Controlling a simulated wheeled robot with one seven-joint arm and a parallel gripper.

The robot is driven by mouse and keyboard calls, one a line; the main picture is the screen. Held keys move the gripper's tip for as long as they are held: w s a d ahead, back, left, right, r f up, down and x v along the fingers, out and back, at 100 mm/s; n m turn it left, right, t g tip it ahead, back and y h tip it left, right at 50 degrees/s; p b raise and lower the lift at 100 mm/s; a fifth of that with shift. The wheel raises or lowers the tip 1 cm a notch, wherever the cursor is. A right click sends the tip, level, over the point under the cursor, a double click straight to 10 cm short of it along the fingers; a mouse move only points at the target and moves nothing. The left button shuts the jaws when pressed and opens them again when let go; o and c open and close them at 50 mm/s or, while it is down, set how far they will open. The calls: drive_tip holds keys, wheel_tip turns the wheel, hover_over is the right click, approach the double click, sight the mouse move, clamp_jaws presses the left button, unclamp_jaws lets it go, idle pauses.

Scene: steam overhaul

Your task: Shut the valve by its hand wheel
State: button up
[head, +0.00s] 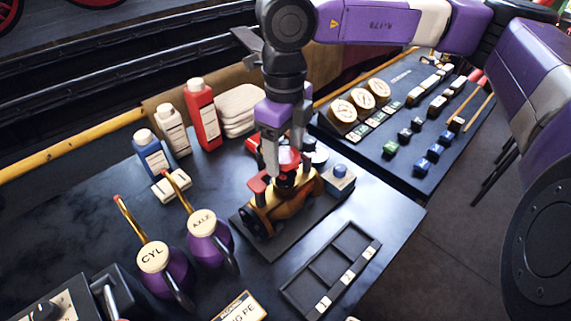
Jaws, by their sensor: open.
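A brass valve body (261,219) stands on a dark base plate on the table. A red hand wheel (287,173) sits on top of it, partly hidden by my gripper. A smaller red-topped part (257,186) stands up at the valve's left. My gripper (283,160) points straight down from above, with its pale fingers around or just over the red wheel. The jaws are open; I cannot tell whether they touch the wheel.
A compartment tray (331,270) lies in front. Purple oil cans (209,243) stand left. Bottles (202,113) and folded cloths (238,107) are behind. A panel with gauges (400,150) is at right.

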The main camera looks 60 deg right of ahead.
drive_tip(key=shift+c, duration=0.2)
drive_tip(key=c, duration=1.3)
drive_tip(key=shift+f+m+b, duration=0.15)
drive_tip(key=shift+m+b, duration=0.25)
drive_tip(key=shift+b, duration=0.15)
drive_tip(key=m+b, duration=0.2)
drive_tip(key=shift+m, duration=0.4)
drive_tip(key=shift+m+b, duration=0.95)
drive_tip(key=shift+m, duration=0.05)
drive_tip(key=shift+r, duration=0.2)
